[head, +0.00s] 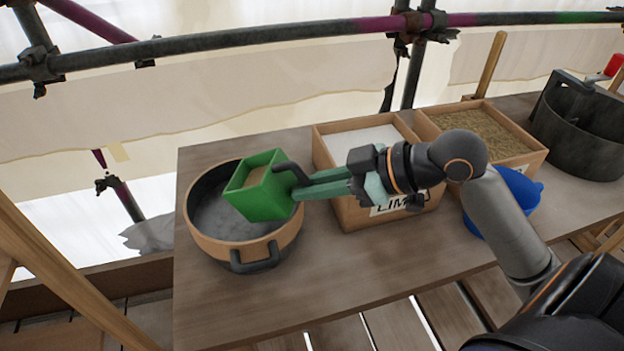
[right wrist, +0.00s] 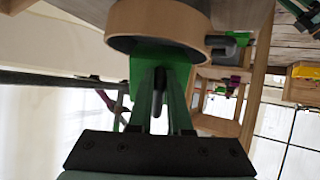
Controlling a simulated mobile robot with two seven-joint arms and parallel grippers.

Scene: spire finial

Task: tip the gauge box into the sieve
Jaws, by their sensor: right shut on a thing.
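The green gauge box (head: 262,192) is in my right gripper (head: 305,187), which is shut on the box's dark handle. The box is over the round sieve (head: 238,247), a wooden-rimmed vessel with a dark handle at its front and grey inside. The box looks tilted to the left, and a brownish surface shows in its opening. In the right wrist view the green box (right wrist: 150,60) is beyond the fingers, and the sieve's rim (right wrist: 160,20) is above it. My left gripper is not in view.
A wooden box marked LIME (head: 350,215) with white powder stands right of the sieve, beside a box of sand (head: 478,130). A blue bowl (head: 522,195) is partly hidden by my arm. A dark drum (head: 575,135) stands at far right. The bench front (head: 340,285) is clear.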

